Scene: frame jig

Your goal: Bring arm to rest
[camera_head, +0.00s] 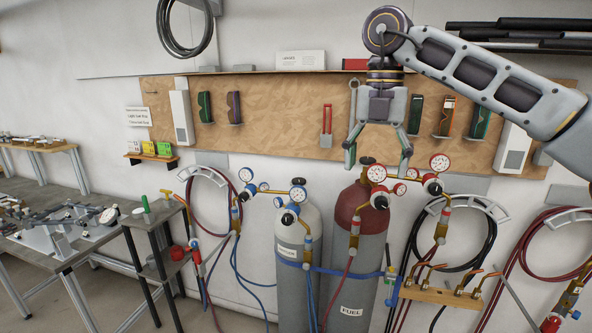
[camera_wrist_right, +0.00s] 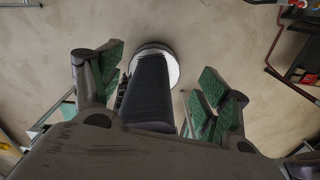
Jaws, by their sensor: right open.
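My right gripper (camera_head: 378,160) hangs pointing down from my right arm, which comes in from the upper right in the head view. It is open and empty, in front of the brown pegboard and above the red-topped fuel cylinder. In the right wrist view its green-padded fingers (camera_wrist_right: 160,88) stand wide apart with nothing between them. Beyond them the floor shows, with a dark column on a round pale base that I cannot identify for sure. My left gripper is not in view.
A grey cylinder (camera_head: 297,262) and a red-topped fuel cylinder (camera_head: 357,262) stand against the wall with gauges and hoses. A torch rack (camera_head: 450,297) is at the lower right. A workbench with a metal jig (camera_head: 70,232) and a small side stand (camera_head: 150,222) are at the left.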

